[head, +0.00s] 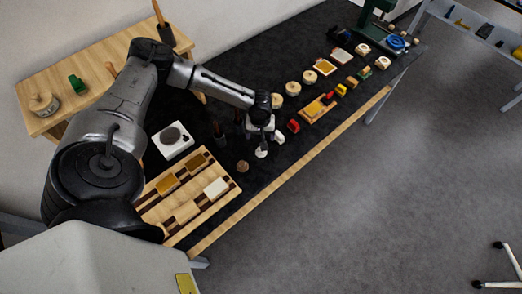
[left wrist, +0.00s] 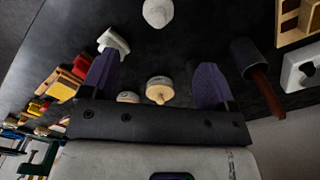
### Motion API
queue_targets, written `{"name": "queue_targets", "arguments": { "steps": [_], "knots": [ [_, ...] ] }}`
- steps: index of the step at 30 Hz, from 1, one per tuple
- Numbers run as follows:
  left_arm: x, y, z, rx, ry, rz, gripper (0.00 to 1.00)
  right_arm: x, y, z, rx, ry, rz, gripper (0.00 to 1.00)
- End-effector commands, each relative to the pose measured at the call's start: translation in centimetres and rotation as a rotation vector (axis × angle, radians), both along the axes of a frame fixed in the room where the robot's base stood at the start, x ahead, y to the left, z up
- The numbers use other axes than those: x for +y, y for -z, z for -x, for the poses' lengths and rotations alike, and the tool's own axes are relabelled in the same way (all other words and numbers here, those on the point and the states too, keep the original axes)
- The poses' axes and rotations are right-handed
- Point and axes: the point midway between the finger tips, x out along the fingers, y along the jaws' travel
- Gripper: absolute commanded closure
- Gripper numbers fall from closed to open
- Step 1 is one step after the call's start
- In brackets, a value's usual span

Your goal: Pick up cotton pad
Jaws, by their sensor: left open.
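A white round pad (head: 261,152), which looks like the cotton pad, lies on the dark table top near its front edge. It also shows in the left wrist view (left wrist: 158,12) at the top, beyond the fingertips. My left gripper (head: 259,135) is above the table just behind the pad, apart from it. In the left wrist view its two purple fingers (left wrist: 158,65) stand wide apart with nothing held between them. My right gripper is not in view.
A small white piece (head: 279,136) lies right of the pad, and a small brown round thing (head: 242,166) left of it. A dark cup with a brown handle (left wrist: 247,58) stands nearby. Lidded jars (head: 293,88) stand behind. A wooden rack (head: 160,208) is at left.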

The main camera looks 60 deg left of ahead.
Motion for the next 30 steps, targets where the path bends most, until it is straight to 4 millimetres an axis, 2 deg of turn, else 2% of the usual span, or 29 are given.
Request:
{"name": "queue_targets", "arguments": {
  "steps": [3, 9, 20, 30],
  "knots": [
    [-0.1, 2.2, 0.0, 0.001, -0.002, 0.000, 0.19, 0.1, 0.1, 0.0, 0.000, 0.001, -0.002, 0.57],
    [-0.1, 5.3, 0.0, 0.000, -0.001, 0.000, 0.19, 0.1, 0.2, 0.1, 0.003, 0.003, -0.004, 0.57],
    [-0.1, 7.5, -0.1, 0.000, 0.002, 0.000, 0.19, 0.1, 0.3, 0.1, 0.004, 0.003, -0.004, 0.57],
    [-0.3, 11.6, -0.2, -0.001, 0.003, 0.001, 0.19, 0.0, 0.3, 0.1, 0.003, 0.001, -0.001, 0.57]
  ]
}}
